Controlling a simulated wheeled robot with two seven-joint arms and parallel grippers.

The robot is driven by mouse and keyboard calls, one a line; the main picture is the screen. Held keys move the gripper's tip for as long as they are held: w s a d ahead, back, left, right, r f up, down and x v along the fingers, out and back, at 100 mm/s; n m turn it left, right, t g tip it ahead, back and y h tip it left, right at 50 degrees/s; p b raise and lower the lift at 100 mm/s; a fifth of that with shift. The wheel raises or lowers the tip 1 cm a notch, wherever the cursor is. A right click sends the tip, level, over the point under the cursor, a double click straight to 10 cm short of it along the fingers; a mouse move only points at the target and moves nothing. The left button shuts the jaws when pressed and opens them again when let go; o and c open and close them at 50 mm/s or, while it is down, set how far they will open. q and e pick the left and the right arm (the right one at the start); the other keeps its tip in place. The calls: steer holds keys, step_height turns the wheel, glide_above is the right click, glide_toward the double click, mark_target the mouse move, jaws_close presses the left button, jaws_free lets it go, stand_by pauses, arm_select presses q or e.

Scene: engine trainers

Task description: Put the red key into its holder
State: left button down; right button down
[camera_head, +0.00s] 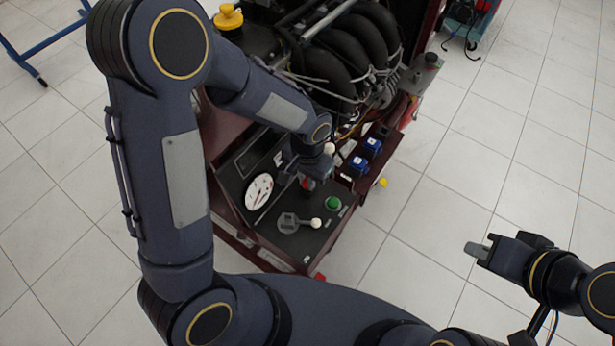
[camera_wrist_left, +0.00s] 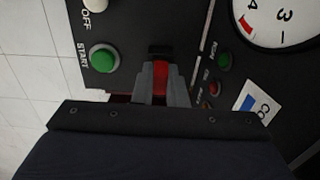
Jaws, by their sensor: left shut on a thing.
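The red key (camera_wrist_left: 160,82) is between the two fingers of my left gripper (camera_wrist_left: 163,78) in the left wrist view. The fingers are shut on it, close over the black control panel (camera_wrist_left: 130,25). In the head view my left gripper (camera_head: 308,178) is over the panel, between the white dial and the green button, with a bit of red at its tip. The holder is not clearly seen; a dark patch lies just beyond the key, and I cannot tell whether the key touches it. My right gripper (camera_head: 478,252) is over the floor at the right, its fingers seemingly together.
The green START button (camera_wrist_left: 103,59) is left of the key in the left wrist view. The white dial (camera_head: 259,191), a lever with a white knob (camera_head: 315,223) and blue relays (camera_head: 372,146) surround my left gripper. The engine (camera_head: 350,50) stands behind.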

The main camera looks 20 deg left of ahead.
arm_select(q)
steer(key=c, duration=1.1)
jaws_free()
steer(key=shift+o, duration=0.2)
steer(key=shift+r, duration=0.15)
steer(key=shift+r+p, duration=1.15)
steer(key=shift+r, duration=0.25)
steer(key=shift+r, duration=0.1)
steer(key=shift+r+p, duration=1.95)
steer(key=shift+r, duration=0.45)
